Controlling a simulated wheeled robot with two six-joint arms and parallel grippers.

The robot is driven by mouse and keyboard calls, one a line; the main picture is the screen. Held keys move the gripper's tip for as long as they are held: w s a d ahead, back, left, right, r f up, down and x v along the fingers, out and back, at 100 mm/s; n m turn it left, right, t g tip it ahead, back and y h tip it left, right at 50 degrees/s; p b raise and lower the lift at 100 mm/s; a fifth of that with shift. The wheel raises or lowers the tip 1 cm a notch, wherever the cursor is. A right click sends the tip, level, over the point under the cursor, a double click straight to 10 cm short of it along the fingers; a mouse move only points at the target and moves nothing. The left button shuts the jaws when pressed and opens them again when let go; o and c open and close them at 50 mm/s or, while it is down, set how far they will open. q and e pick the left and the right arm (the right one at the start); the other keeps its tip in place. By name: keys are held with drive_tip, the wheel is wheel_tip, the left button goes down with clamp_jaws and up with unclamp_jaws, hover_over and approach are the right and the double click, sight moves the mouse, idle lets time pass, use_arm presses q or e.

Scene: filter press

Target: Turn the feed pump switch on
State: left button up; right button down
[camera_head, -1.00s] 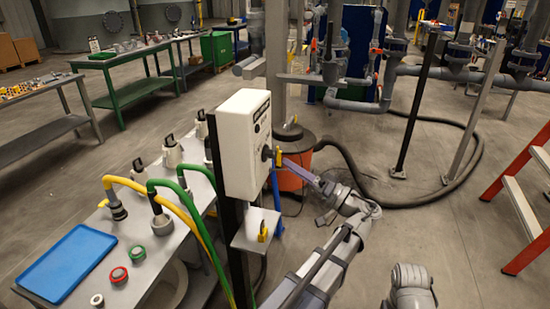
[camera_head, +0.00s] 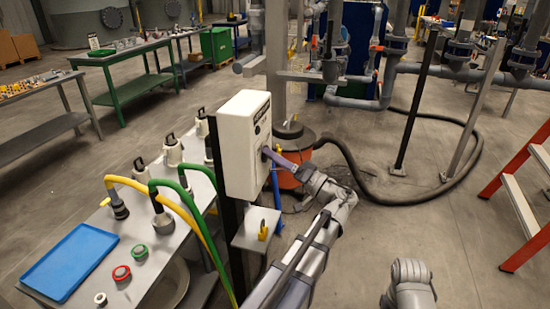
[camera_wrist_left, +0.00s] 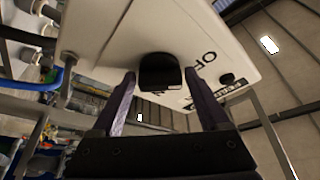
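The feed pump switch is a black knob (camera_wrist_left: 160,72) on the face of a white control box (camera_head: 243,145); the box stands on a dark post. In the left wrist view, the letters "OF" show to the knob's right; other lettering is partly hidden by a finger. My left gripper (camera_head: 268,152) is at the box's right-hand face. In the left wrist view its two fingers (camera_wrist_left: 160,82) are apart, one on each side of the knob, with narrow gaps visible. Part of my right arm shows at the lower right, but its gripper is out of view.
A small shelf (camera_head: 246,242) with a yellow item (camera_head: 263,231) is below the box. A bench with a blue tray (camera_head: 68,262) and yellow and green hoses (camera_head: 190,205) stands left. An orange drum (camera_head: 290,178) and black hose (camera_head: 400,203) are behind.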

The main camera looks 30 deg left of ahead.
use_arm(q)
drive_tip(key=c, duration=1.1)
drive_tip(key=shift+o, duration=0.2)
drive_tip(key=m+h+p, duration=0.2)
drive_tip(key=m+p, duration=0.2)
drive_tip(key=m, duration=0.1)
drive_tip(key=m+h+p, duration=0.2)
drive_tip(key=m+p, duration=0.2)
drive_tip(key=m, duration=0.2)
drive_tip(key=m+h+p, duration=0.2)
drive_tip(key=m+p, duration=0.2)
drive_tip(key=m, duration=0.1)
drive_tip(key=shift+r+m+p, duration=0.3)
drive_tip(key=shift+r+m, duration=0.1)
drive_tip(key=o, duration=1.4)
